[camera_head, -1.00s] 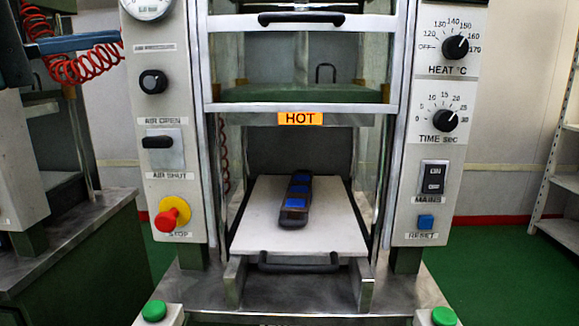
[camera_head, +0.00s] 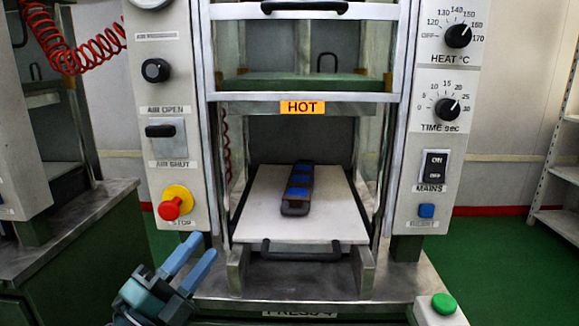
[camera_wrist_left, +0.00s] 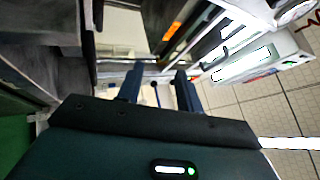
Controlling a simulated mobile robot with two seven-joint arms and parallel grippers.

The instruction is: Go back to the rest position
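My left gripper (camera_head: 205,245) is at the lower left of the head view, with its two light-blue fingers pointing up and apart. It is open and empty, in front of the press's lower left corner. The left wrist view also shows its two dark fingers (camera_wrist_left: 158,82) with a gap between them. My right gripper is in neither view. The press stands upright in the middle. On its pale lower plate (camera_head: 262,220) lies a dark elongated mould piece (camera_head: 298,190) with blue patches.
An orange HOT label (camera_head: 302,107) marks the bar above the plate. A red stop knob (camera_head: 170,209) is on the left panel. A green button (camera_head: 443,304) stands at lower right. Another machine (camera_head: 70,240) is at left and a shelf (camera_head: 550,150) at right. Green floor shows between.

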